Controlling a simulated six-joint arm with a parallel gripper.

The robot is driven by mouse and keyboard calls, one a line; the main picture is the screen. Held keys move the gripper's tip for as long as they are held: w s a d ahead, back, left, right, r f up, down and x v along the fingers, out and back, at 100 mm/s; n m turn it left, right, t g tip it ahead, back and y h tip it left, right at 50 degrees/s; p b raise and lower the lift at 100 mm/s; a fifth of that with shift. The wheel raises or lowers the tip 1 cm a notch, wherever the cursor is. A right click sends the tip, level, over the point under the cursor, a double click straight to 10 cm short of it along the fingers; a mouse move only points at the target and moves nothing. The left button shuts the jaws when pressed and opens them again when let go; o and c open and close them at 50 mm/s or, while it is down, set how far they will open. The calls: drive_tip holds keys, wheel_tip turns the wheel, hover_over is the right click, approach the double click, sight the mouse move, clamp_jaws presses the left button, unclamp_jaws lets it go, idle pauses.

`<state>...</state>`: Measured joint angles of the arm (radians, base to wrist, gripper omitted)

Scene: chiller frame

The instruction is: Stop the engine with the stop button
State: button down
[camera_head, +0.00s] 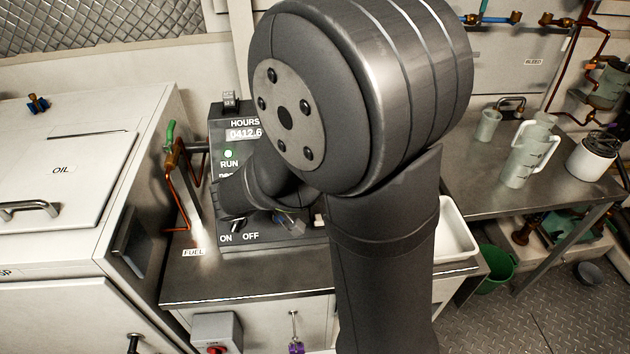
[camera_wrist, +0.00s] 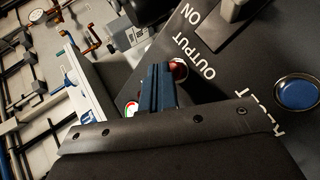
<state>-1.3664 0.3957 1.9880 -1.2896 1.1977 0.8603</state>
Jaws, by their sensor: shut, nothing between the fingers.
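The dark control panel (camera_head: 218,130) stands on the steel bench, with an HOURS display reading 0412.6 and a green RUN lamp (camera_head: 228,153). My gripper (camera_head: 290,222) is in front of its lower part, and my arm hides much of the panel. In the wrist view, my gripper (camera_wrist: 160,70) is shut and empty. A round red button or lamp (camera_wrist: 180,70) shows right beside the fingertips, partly hidden by them; contact cannot be told. No stop label is readable. A red-and-green round part (camera_wrist: 131,108) shows left of the fingers.
A blue button (camera_wrist: 297,92) with a partly hidden label sits to the right in the wrist view, near the OUTPUT ON lettering. A grey box with a red knob (camera_head: 216,350) is on the cabinet front. A white tray (camera_head: 455,240) and jug (camera_head: 527,155) stand right.

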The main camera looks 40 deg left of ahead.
drive_tip(key=shift+w+a+f, duration=0.25)
drive_tip(key=shift+f, duration=0.15)
idle(0.8)
drive_tip(key=shift+r, duration=0.1)
drive_tip(key=shift+s+d+r, duration=0.45)
drive_tip(key=shift+r, duration=0.1)
idle(0.4)
drive_tip(key=shift+s+d+r, duration=0.65)
drive_tip(key=shift+r, duration=0.25)
drive_tip(key=shift+s+d+r, duration=0.6)
drive_tip(key=shift+r, duration=0.3)
drive_tip(key=shift+f, duration=0.1)
drive_tip(key=shift+s+d+r, duration=0.5)
drive_tip(key=shift+r, duration=0.25)
drive_tip(key=shift+s+d+r, duration=0.45)
drive_tip(key=shift+r, duration=0.25)
